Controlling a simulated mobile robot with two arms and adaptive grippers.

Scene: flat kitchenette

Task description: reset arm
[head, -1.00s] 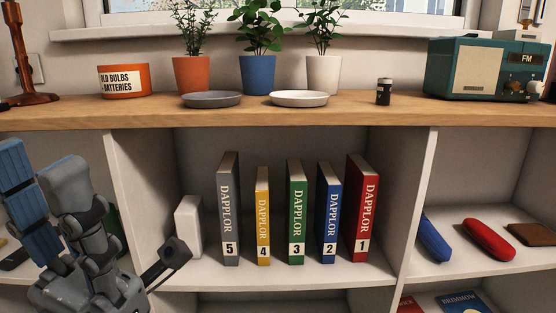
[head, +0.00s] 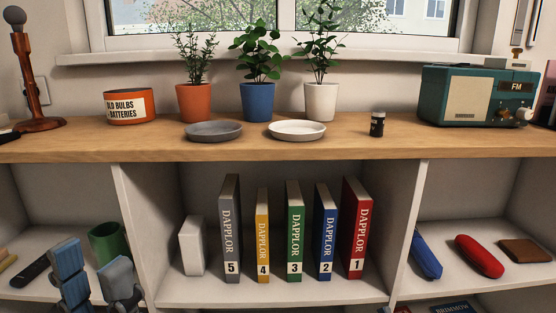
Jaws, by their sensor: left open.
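My left gripper (head: 98,279) shows at the bottom left of the head view, in front of the left part of the shelf unit. Its two blue-grey fingers point up and stand apart, with nothing between them. The rest of that gripper is cut off by the lower picture edge. My right gripper is not in the picture.
The wooden top (head: 330,141) carries an orange tin (head: 129,107), potted plants, two dishes, a battery (head: 377,124) and a teal radio (head: 475,96). Below stand numbered books (head: 293,232) and a white block (head: 192,246). A green cup (head: 107,243) stands behind my left gripper.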

